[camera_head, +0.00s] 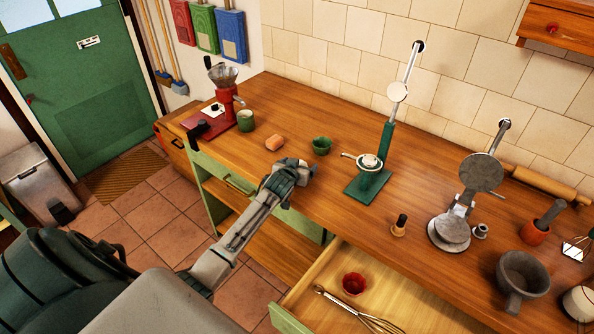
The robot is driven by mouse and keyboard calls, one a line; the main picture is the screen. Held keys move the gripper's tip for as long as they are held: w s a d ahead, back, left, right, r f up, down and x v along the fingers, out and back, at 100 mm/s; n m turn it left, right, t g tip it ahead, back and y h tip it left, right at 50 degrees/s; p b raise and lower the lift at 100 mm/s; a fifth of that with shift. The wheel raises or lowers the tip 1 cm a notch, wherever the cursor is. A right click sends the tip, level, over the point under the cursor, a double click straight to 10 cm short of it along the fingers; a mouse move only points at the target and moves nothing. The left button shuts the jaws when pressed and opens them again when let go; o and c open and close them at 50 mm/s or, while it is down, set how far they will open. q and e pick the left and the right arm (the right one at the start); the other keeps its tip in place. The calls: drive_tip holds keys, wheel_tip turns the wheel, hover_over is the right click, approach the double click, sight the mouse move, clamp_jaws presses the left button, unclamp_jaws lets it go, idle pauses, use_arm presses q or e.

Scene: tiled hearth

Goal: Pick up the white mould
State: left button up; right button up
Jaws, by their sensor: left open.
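My left gripper (296,168) is open and empty, over the front part of the wooden counter (285,105). A small green mould-like cup (320,145) stands on the counter just beyond it, apart from the fingers. A similar red cup (354,284) lies in the open drawer (408,306). No small cup of that kind in white is clearly seen. A whitish vessel (578,303) is cut off by the right edge; I cannot tell whether it is the white mould. My right gripper is out of view.
A green press (365,184) stands right of my gripper, with a grey press (449,234) farther right. An orange block (274,143), a green mug (246,121) and a red grinder (224,104) are to the left. A mortar (522,275) stands at the right. A whisk (372,322) lies in the drawer.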

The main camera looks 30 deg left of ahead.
use_arm(q)
drive_tip(key=shift+s, duration=0.1)
drive_tip(key=c, duration=1.1)
drive_tip(key=shift+o, duration=0.2)
drive_tip(key=shift+r, duration=0.1)
